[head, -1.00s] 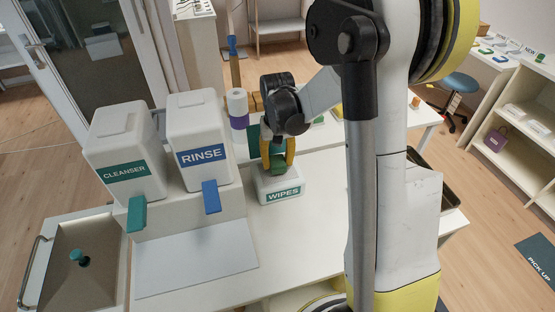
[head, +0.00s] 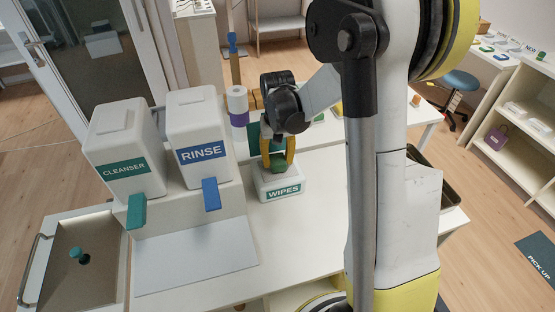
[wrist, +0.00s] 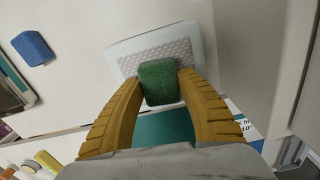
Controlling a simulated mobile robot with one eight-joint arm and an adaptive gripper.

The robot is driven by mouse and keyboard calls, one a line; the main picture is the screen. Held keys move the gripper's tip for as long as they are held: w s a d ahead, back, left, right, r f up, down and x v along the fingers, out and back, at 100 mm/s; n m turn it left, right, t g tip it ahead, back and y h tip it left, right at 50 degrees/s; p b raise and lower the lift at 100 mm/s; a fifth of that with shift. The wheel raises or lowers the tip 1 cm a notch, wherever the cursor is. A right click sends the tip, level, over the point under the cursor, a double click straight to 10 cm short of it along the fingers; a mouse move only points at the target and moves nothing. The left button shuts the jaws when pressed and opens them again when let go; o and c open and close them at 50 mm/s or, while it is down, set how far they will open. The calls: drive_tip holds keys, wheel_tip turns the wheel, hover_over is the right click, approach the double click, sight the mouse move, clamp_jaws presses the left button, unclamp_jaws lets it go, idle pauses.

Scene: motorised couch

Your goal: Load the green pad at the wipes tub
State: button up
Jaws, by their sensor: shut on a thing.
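My gripper (head: 277,160) points down over the white wipes tub (head: 281,187), which stands on the white counter and carries a green WIPES label. The gripper is shut on the green pad (head: 278,160). In the wrist view the green pad (wrist: 159,82) sits between the two yellow fingers (wrist: 160,88). The tub's pale patterned top (wrist: 150,50) shows beyond and around the pad there. The pad is at or just above the tub's top; I cannot tell whether they touch.
White CLEANSER (head: 125,150) and RINSE (head: 199,135) dispensers with levers stand left of the tub. A paper roll (head: 237,103) stands behind it. A pale mat (head: 195,262) lies in front of the dispensers. A blue pad (wrist: 33,47) shows in the wrist view.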

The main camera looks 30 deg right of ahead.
sight(277, 159)
drive_tip(key=shift+f+b, duration=0.4)
idle(1.3)
drive_tip(key=shift+r, duration=0.1)
drive_tip(key=shift+r+p, duration=2.4)
drive_tip(key=shift+r, duration=1.05)
drive_tip(key=shift+f, duration=0.1)
